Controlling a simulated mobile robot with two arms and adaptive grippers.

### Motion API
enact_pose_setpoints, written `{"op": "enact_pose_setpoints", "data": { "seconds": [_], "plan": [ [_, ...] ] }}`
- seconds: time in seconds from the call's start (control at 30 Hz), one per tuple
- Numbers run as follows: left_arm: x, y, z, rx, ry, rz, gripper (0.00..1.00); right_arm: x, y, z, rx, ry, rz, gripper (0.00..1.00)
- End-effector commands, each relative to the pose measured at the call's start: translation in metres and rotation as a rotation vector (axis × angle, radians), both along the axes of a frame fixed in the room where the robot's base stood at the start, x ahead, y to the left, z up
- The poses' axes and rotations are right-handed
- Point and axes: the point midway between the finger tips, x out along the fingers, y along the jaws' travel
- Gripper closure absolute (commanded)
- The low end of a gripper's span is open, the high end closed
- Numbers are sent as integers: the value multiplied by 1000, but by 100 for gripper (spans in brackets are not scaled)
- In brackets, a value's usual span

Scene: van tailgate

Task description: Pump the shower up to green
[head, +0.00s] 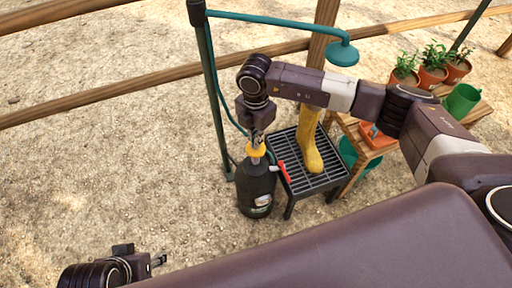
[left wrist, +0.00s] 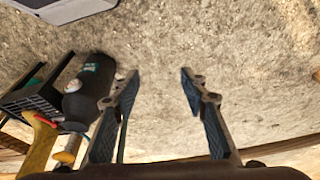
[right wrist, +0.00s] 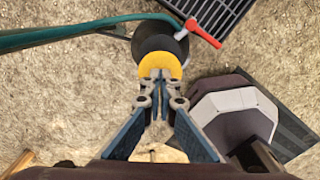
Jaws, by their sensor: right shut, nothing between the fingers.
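The pump shower is a black bottle (head: 256,190) standing upright on the sandy ground, with a yellow knob (head: 257,151) on top. A small pale round mark, perhaps a gauge (head: 262,200), is on its side; its reading is too small to tell. My right gripper (head: 256,141) points down just over the yellow knob. In the right wrist view its shut, empty fingertips (right wrist: 160,76) overlap the knob (right wrist: 161,62); whether they touch it I cannot tell. My left gripper (head: 158,261) is open and empty, away at the lower left; its spread fingers show in the left wrist view (left wrist: 158,78).
A green shower pole (head: 213,100) with a shower head (head: 342,54) stands behind the bottle. A red lever (head: 284,172) sits beside it. A black grate stand (head: 290,190) carries a yellow boot (head: 309,150). Potted plants (head: 432,75) stand at right. Ground left is clear.

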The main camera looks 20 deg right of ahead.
Motion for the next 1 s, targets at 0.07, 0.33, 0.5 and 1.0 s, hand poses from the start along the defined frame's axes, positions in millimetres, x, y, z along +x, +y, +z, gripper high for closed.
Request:
{"op": "enact_pose_setpoints", "data": {
  "seconds": [0.07,0.33,0.5,1.0],
  "plan": [
    [0,0,-4,0,0,0,60,0,0,-5,-1,1,0,100],
    [0,0,-14,0,0,0,60,-1,0,-23,0,2,0,100],
    [5,-1,-15,-3,-19,-1,60,-1,0,-28,0,2,1,100],
    [34,-9,-10,-26,-135,-11,60,-1,0,-40,0,2,1,100]
  ]
}}
